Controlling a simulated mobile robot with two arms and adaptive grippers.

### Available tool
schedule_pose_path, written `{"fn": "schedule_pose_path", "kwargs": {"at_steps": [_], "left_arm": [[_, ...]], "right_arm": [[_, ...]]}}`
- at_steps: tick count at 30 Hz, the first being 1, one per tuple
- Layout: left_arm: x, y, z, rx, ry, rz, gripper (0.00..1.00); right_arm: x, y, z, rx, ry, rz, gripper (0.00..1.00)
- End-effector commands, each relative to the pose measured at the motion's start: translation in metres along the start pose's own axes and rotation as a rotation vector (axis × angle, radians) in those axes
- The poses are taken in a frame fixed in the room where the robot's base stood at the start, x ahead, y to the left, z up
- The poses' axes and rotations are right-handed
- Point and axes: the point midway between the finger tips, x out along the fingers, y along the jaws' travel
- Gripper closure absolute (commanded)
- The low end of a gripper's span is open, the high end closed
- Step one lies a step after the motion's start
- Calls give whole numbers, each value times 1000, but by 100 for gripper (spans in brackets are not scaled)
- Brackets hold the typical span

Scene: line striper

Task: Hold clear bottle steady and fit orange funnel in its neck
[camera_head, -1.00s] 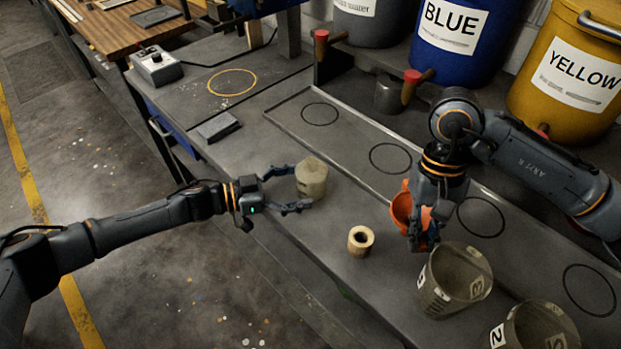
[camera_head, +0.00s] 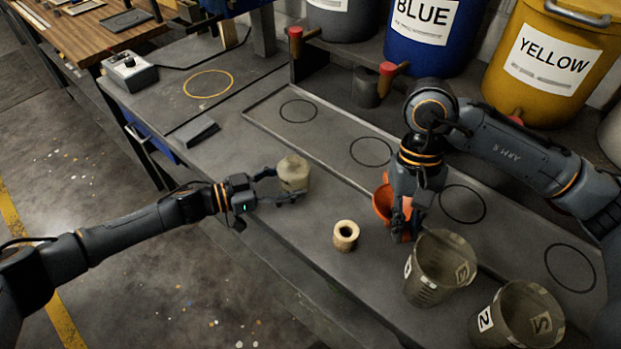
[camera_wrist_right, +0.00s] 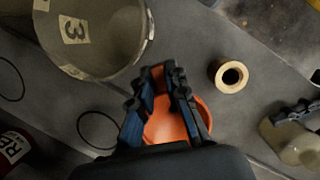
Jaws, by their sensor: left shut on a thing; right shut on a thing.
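The clear bottle (camera_head: 293,168), a cloudy beige-looking container, stands on the bench left of centre in the head view. My left gripper (camera_head: 286,185) is shut on it, its fingers around the sides. It also shows at the right edge of the right wrist view (camera_wrist_right: 288,140). The orange funnel (camera_head: 382,203) is in my right gripper (camera_head: 403,232), which is shut on it low over the bench, to the right of the bottle and apart from it. In the right wrist view the funnel's round orange mouth (camera_wrist_right: 172,125) lies between the fingers.
A wooden ring (camera_head: 346,236) stands on the bench between the grippers, nearer the front. Cloudy cups numbered 3 (camera_head: 440,268) and 2 (camera_head: 515,318) stand to the right. A shallow tray (camera_head: 325,150) with black circles lies behind. Labelled drums (camera_head: 430,45) stand at the back.

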Motion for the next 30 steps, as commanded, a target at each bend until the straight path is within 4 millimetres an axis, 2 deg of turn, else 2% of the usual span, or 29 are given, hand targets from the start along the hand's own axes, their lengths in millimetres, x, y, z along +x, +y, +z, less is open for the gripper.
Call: {"fn": "schedule_pose_path", "kwargs": {"at_steps": [7, 11, 14, 21, 27, 30], "left_arm": [[0, 0, 0, 0, 0, 0, 55], [0, 0, 0, 0, 0, 0, 55], [0, 0, 0, 0, 0, 0, 55], [0, 0, 0, 0, 0, 0, 55], [0, 0, 0, 0, -1, 0, 55], [0, 0, 0, 0, -1, 0, 55]], "right_arm": [[-3, -4, -4, 25, 1, -9, 100], [-17, -24, -23, 150, 1, -50, 100], [-36, -52, -46, 328, 2, -106, 100], [-101, -138, -99, 856, 2, -273, 100], [-151, -203, -124, 1248, 2, -394, 100], [-168, -225, -129, 1385, 2, -436, 100]]}}
